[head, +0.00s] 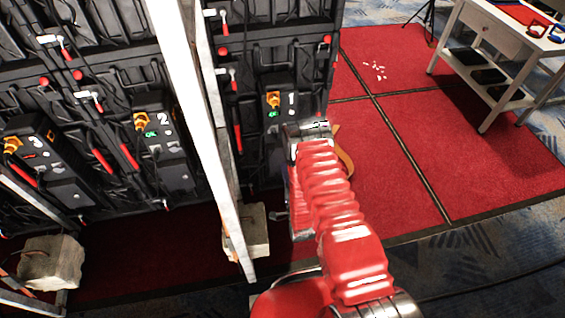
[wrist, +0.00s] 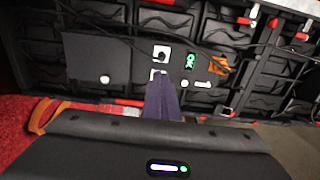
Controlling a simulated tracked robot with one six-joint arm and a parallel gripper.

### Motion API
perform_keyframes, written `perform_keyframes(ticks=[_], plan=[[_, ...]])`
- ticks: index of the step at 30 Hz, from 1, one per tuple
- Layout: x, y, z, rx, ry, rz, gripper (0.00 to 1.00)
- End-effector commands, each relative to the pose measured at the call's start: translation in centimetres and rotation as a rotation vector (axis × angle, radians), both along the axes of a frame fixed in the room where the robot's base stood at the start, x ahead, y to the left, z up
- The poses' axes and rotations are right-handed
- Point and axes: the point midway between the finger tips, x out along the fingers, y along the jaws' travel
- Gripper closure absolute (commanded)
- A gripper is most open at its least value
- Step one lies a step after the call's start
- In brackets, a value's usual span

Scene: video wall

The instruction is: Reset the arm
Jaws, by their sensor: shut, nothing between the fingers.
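My red arm (head: 335,215) reaches forward from the bottom of the head view toward the back of the video wall. Its far end is beside the black control box marked 1 (head: 281,90), and my gripper is hidden there behind the arm. In the wrist view my gripper (wrist: 163,78) shows as a narrow grey-purple wedge, shut and empty. Its tip overlaps the lower part of a black box face with a green light (wrist: 190,61) and an orange plug (wrist: 219,65). I cannot tell whether the tip touches the box.
Boxes marked 2 (head: 163,135) and 3 (head: 40,155) are to the left. A pale metal post (head: 200,125) stands between boxes 1 and 2. Stone-like weights (head: 52,262) sit on the floor. A white table (head: 500,40) stands at the back right. Red carpet (head: 400,130) is mostly open, with small white bits (head: 376,70).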

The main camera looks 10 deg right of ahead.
Motion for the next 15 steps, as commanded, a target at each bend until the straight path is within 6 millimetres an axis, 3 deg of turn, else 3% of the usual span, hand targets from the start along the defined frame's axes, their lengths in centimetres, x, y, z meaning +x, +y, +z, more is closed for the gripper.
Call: perform_keyframes(ticks=[4, 15], plan=[[-0.88, -0.05, 0.01, 0.0, 0.0, 0.0, 1.0], [-0.95, -0.04, 0.02, 0.0, 0.0, 0.0, 1.0]])
